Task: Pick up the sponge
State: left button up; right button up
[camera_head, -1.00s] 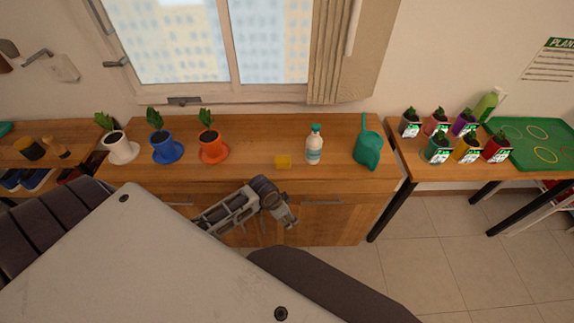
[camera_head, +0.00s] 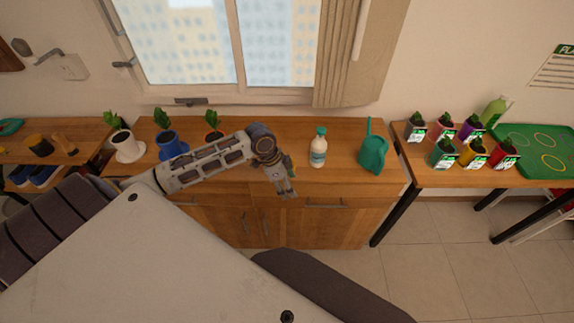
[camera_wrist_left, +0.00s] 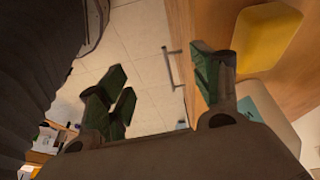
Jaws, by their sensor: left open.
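The yellow sponge (camera_wrist_left: 265,36) lies on the wooden cabinet top, at the upper right of the left wrist view. In the head view my left forearm and gripper cover where it lies. My right gripper is not in view.
A white bottle with a teal cap (camera_head: 318,148) stands right of my gripper, and a teal watering can (camera_head: 373,150) is farther right. White (camera_head: 127,148), blue (camera_head: 170,146) and orange (camera_head: 213,136) plant pots stand left. A window is behind.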

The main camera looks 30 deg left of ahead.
pick_arm(q)
jog(key=w+a+r, duration=0.6)
jog(key=a+r, duration=0.5)
jog(key=a, duration=0.1)
jog(key=shift+r+m+h, duration=0.3)
jog(key=shift+r, duration=0.1)
jog(key=shift+d+f, duration=0.15)
jog(key=shift+f, duration=0.05)
jog(key=shift+x, duration=4.15)
jog(key=shift+w, duration=0.2)
jog(key=shift+w+d+f, duration=0.15)
jog(key=shift+d+f, duration=0.3)
jog(key=shift+f, duration=0.05)
jog(key=x, duration=0.2)
jog(key=shift+d+f, duration=0.25)
jog(key=shift+d, duration=0.05)
jog(key=shift+w+d+f, duration=0.15)
jog(key=shift+f, duration=0.4)
